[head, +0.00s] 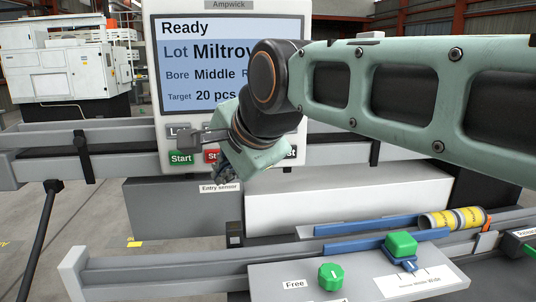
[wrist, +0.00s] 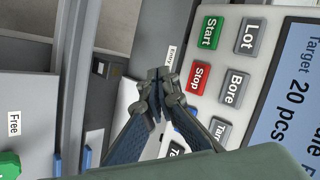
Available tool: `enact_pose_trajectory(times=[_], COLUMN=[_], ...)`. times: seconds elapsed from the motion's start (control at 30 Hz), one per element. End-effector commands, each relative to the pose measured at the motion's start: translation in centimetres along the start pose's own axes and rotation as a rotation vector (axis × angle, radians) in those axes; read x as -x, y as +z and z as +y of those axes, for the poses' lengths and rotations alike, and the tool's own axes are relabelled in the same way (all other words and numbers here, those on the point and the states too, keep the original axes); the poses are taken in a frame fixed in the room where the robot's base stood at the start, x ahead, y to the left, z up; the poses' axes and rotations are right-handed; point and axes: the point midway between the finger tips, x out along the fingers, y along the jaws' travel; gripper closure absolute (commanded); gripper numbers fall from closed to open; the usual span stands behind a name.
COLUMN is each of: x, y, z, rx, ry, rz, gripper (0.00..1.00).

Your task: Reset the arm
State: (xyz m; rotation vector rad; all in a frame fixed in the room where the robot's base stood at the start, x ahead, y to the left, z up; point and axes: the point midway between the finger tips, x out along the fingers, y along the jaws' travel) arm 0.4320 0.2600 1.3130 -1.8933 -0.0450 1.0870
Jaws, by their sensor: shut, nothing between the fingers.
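My gripper (head: 222,180) hangs in front of the lower edge of the control panel (head: 160,135), just above the "Entry sensor" label. In the wrist view its fingers (wrist: 158,76) are shut together with nothing between them. My green arm reaches in from the right and covers part of the panel's screen (head: 200,50). The screen reads "Ready", bore "Middle", target "20 pcs". The green Start button (head: 180,158) is left of my gripper; the red Stop button (wrist: 198,78) shows clearly in the wrist view. I cannot tell whether the gripper touches the panel.
A white machine (head: 62,68) is at the back left.

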Motion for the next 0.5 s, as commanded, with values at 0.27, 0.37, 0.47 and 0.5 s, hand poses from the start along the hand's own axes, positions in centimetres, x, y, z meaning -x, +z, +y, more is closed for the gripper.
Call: enact_pose_trajectory(times=[0.27,0.37,0.47,0.5], x=[4.2,5.9,7.5,8.2], y=[-5.1,-6.2,-6.9,-7.1], z=[8.2,11.8,15.4,16.9], rx=[0.237,0.344,0.446,0.485], ry=[0.141,0.208,0.277,0.305], rz=[0.065,0.074,0.073,0.069], gripper=[1.0,1.0,1.0,1.0])
